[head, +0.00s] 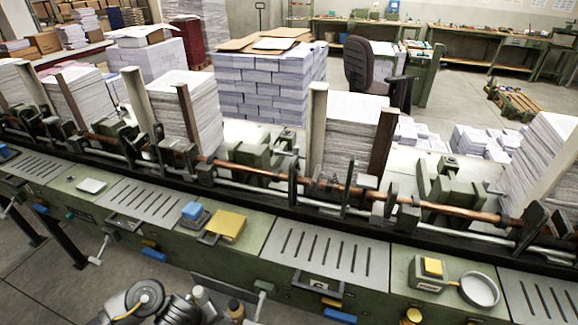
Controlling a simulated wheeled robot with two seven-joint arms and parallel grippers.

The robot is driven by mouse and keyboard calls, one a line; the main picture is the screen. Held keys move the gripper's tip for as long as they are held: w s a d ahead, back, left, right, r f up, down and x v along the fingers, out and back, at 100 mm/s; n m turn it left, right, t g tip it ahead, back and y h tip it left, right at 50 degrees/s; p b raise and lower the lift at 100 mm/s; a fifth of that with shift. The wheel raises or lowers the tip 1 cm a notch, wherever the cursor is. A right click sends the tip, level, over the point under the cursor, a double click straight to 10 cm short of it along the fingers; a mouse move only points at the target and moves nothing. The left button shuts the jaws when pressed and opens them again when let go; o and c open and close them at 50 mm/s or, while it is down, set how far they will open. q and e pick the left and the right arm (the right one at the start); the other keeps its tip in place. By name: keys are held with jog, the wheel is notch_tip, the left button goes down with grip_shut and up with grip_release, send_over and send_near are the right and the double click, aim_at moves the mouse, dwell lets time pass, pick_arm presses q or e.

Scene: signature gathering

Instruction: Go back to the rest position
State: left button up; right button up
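The long green gathering machine (365,265) runs across the view, with paper stacks (355,125) standing upright in its stations behind a copper-coloured shaft (350,187). Part of my own grey arm shows at the bottom edge, left of the middle, in front of the machine. I see no gripper fingers on it. Neither of my grippers can be made out in the head view.
Behind stand a large paper pallet (262,85) and a dark chair (362,68).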

pick_arm(q)
jog(key=s+d+r+n+t+h, duration=0.1)
jog(key=s+d+r+n+t, duration=0.15)
jog(key=d+r+n, duration=0.45)
jog(key=s+a+r+n+g+y, duration=0.25)
jog(key=s+a+n, duration=0.9)
jog(key=n, duration=0.75)
notch_tip(320, 180, down, 29)
jog(key=s+d+b, duration=0.2)
jog(key=s+b, duration=0.1)
jog(key=s+a+f+g+b, duration=0.1)
jog(key=s+a+f+b, duration=0.1)
jog(key=s+f, duration=1.4)
notch_tip(320, 180, down, 3)
jog(key=shift+s+a+r+m+y+b, duration=0.15)
jog(key=shift+a+m+y+b, duration=0.25)
jog(key=shift+a, duration=0.25)
pick_arm(e)
jog(key=f, duration=0.5)
jog(key=shift+s+d+f, duration=0.1)
jog(key=shift+s+f, duration=0.25)
jog(key=shift+f, duration=0.05)
